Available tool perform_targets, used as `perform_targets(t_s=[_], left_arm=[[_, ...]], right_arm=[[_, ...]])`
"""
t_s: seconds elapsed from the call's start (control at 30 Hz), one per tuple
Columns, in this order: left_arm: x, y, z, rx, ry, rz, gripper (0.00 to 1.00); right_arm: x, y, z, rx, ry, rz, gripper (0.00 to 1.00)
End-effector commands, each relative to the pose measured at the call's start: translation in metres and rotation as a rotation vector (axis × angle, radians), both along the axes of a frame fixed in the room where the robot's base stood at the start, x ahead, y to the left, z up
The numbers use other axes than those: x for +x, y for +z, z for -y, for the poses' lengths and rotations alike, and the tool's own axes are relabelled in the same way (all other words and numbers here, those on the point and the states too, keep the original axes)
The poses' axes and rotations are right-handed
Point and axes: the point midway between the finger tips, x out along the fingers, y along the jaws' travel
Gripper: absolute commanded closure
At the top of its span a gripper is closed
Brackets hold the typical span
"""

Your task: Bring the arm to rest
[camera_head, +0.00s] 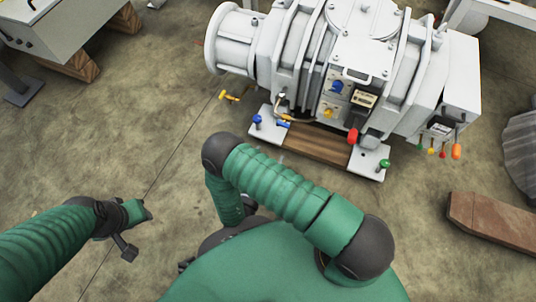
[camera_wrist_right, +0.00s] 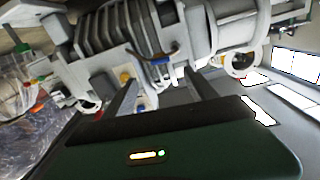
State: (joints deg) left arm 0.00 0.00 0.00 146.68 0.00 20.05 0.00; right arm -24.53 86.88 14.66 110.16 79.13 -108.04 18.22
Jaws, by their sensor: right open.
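My right arm (camera_head: 285,190) is folded across the front of my body in the head view, bent at a dark elbow joint. Its gripper is mostly hidden behind the arm there. In the right wrist view my right gripper (camera_wrist_right: 159,78) is open, with two dark fingers spread apart and nothing between them. My left arm (camera_head: 45,240) comes in from the left, and its gripper (camera_head: 135,230) hangs over bare floor, apart from other things. I cannot tell how far its fingers are spread.
A large grey-white screw vacuum machine (camera_head: 375,55) stands ahead; it also shows in the right wrist view (camera_wrist_right: 140,30). Coloured handles and a wooden block (camera_head: 310,145) are at its base. A wooden beam (camera_head: 495,222) lies at right, a grey cabinet (camera_head: 60,35) upper left.

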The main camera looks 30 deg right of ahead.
Motion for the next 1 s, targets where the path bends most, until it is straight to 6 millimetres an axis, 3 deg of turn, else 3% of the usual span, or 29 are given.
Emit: perform_targets(t_s=[0.37, 0.47, 0.53, 0.7, 0.77, 0.87, 1.0], left_arm=[[0.000, 0.000, 0.000, 0.000, 0.000, 0.000, 0.64], [0.000, 0.005, 0.000, 0.000, 0.000, 0.000, 0.64], [0.000, 0.014, 0.000, 0.000, 0.000, 0.000, 0.64], [0.000, 0.043, 0.000, 0.000, 0.000, 0.000, 0.64], [0.000, 0.053, 0.000, 0.000, 0.000, 0.000, 0.64], [0.000, 0.067, 0.000, 0.000, 0.000, 0.000, 0.64], [0.000, 0.083, 0.000, 0.000, 0.000, 0.000, 0.64]], right_arm=[[0.001, 0.000, 0.000, 0.002, 0.000, -0.001, 0.35], [0.015, 0.006, -0.001, 0.060, 0.014, -0.014, 0.35], [0.041, 0.016, -0.004, 0.168, 0.049, -0.045, 0.35], [0.117, 0.069, -0.036, 0.500, 0.278, -0.246, 0.35], [0.127, 0.096, -0.049, 0.575, 0.383, -0.351, 0.35], [0.118, 0.142, -0.062, 0.635, 0.545, -0.544, 0.35], [0.070, 0.191, -0.057, 0.627, 0.696, -0.807, 0.35]])
